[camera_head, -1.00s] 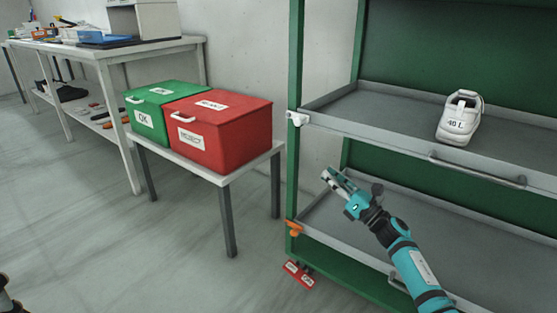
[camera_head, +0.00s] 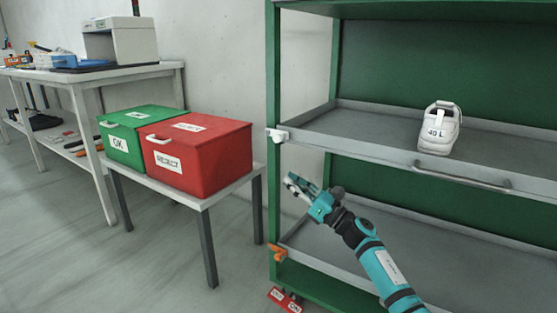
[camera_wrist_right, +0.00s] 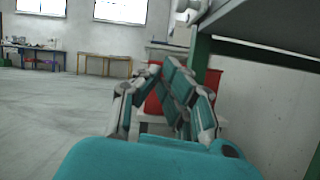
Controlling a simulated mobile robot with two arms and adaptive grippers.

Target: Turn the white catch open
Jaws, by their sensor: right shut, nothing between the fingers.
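The white catch (camera_head: 277,135) sits on the green post at the left end of the upper grey shelf tray (camera_head: 370,152). It also shows at the top of the right wrist view (camera_wrist_right: 186,14), above and beyond the fingers. My right gripper (camera_head: 291,180) is shut and empty. In the head view it is below and slightly right of the white catch, apart from it. Its fingers also show in the right wrist view (camera_wrist_right: 160,72). An orange catch (camera_head: 278,253) sits lower on the same post, at the lower tray (camera_head: 330,268). My left gripper is not in view.
A white shoe labelled 40 L (camera_head: 440,130) stands on the upper tray. A red reject box (camera_head: 205,165) and a green OK box (camera_head: 125,138) stand on a small table (camera_head: 200,200) left of the rack. Red tags (camera_head: 284,299) show near the rack's foot.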

